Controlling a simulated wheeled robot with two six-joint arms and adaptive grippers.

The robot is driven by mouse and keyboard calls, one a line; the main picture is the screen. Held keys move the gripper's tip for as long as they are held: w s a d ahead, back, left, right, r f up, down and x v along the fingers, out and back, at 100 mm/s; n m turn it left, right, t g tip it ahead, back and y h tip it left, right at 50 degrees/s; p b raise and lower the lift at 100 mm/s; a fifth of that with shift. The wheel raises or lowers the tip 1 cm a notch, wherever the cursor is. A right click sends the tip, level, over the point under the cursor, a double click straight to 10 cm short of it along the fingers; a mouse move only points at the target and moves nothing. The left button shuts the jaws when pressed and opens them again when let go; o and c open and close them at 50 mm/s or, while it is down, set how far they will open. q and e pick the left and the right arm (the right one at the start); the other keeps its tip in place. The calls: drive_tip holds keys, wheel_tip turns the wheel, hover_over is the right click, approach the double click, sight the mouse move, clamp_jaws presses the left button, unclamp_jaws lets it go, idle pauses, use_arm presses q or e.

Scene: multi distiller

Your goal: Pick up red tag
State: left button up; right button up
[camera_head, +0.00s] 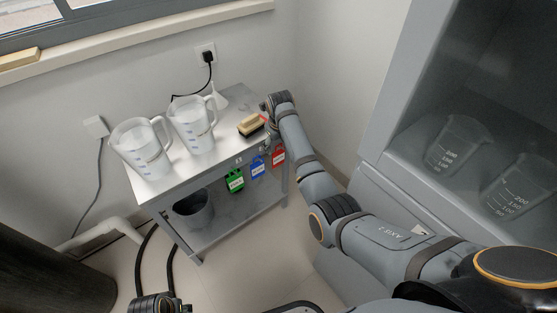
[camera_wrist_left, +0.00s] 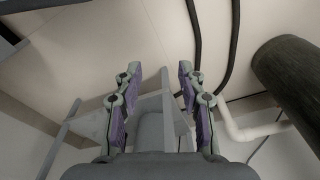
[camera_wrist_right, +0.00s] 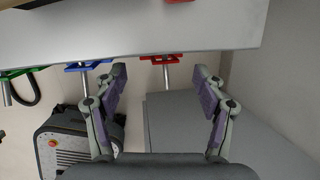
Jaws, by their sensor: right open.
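The red tag (camera_head: 278,157) hangs on the front edge of the metal table, right of the blue tag (camera_head: 257,167) and the green tag (camera_head: 235,181). In the right wrist view the red tag (camera_wrist_right: 164,59) shows edge-on at the table edge, ahead of and between the fingertips of my right gripper (camera_wrist_right: 160,80). That gripper is open and empty, apart from the tag. In the head view its arm reaches the table's right end; its fingers are hard to make out. My left gripper (camera_wrist_left: 159,72) is open and empty in the left wrist view.
The metal table (camera_head: 166,185) carries two measuring jugs (camera_head: 140,148) (camera_head: 193,124), a small funnel (camera_head: 217,98) and a wooden brush (camera_head: 250,124). A dark bucket (camera_head: 193,209) stands on its lower shelf. A cabinet with two beakers (camera_head: 457,145) (camera_head: 520,186) is at right.

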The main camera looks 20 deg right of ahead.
sight(278, 151)
drive_tip(key=shift+w+f, duration=0.1)
drive_tip(key=shift+f, duration=0.3)
drive_tip(key=b+x, duration=0.2)
drive_tip(key=x, duration=0.3)
drive_tip(key=shift+w+b, duration=0.1)
drive_tip(key=shift+b, duration=0.2)
use_arm(q)
wheel_tip(278, 151, up, 7)
drive_tip(key=d, duration=0.1)
drive_tip(key=shift+s+d+f+h, duration=0.2)
drive_tip(key=shift+s+d+h, duration=0.1)
drive_tip(key=shift+d, duration=0.05)
use_arm(e)
drive_tip(key=c, duration=0.7)
